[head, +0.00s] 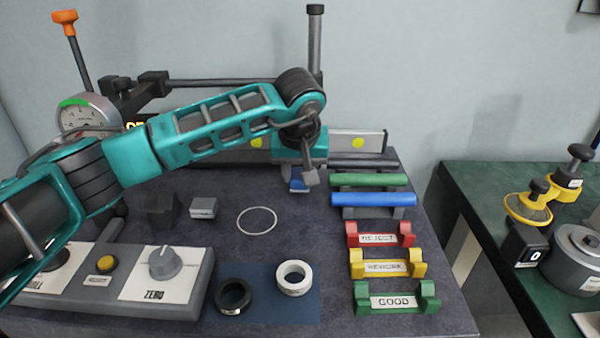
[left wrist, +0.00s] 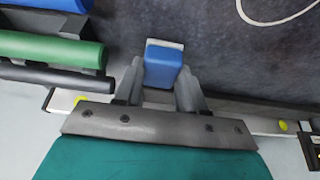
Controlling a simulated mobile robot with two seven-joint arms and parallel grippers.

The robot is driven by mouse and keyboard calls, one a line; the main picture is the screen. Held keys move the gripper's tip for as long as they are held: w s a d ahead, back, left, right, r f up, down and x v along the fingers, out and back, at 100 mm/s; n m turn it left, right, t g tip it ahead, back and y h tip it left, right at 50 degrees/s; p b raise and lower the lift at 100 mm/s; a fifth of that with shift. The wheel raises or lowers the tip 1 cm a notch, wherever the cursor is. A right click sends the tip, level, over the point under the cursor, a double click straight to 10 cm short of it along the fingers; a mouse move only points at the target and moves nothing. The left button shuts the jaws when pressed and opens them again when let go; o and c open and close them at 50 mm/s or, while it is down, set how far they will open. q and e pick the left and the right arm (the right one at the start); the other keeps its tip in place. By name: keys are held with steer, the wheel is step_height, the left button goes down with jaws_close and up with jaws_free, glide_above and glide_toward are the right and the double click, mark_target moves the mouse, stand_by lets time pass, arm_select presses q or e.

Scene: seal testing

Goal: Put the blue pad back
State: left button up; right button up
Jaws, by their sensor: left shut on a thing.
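The blue pad (left wrist: 163,67) is a small blue block with a pale strip along its far end in the left wrist view. My left gripper (left wrist: 161,82) is shut on it, one finger on each side. In the head view the blue pad (head: 296,182) shows only partly, below the teal wrist of my left gripper (head: 308,178), near the back of the dark table. I cannot tell whether the pad touches the surface. My right gripper is not in view.
A green bar (head: 369,180) and a blue bar (head: 373,199) lie on a rack just right. A grey block (head: 203,208), a dark block (head: 163,210) and a thin ring (head: 256,221) are left and in front. Labelled cradles (head: 387,264) stand front right.

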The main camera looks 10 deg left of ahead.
arm_select(q)
steer(key=shift+f, duration=0.1)
steer(key=shift+f, duration=0.15)
steer(key=o, duration=1)
steer(key=shift+r, duration=0.4)
steer(key=p+v, duration=0.1)
steer(key=v, duration=1)
steer(key=shift+s+r, duration=0.2)
steer(key=shift+s, duration=0.05)
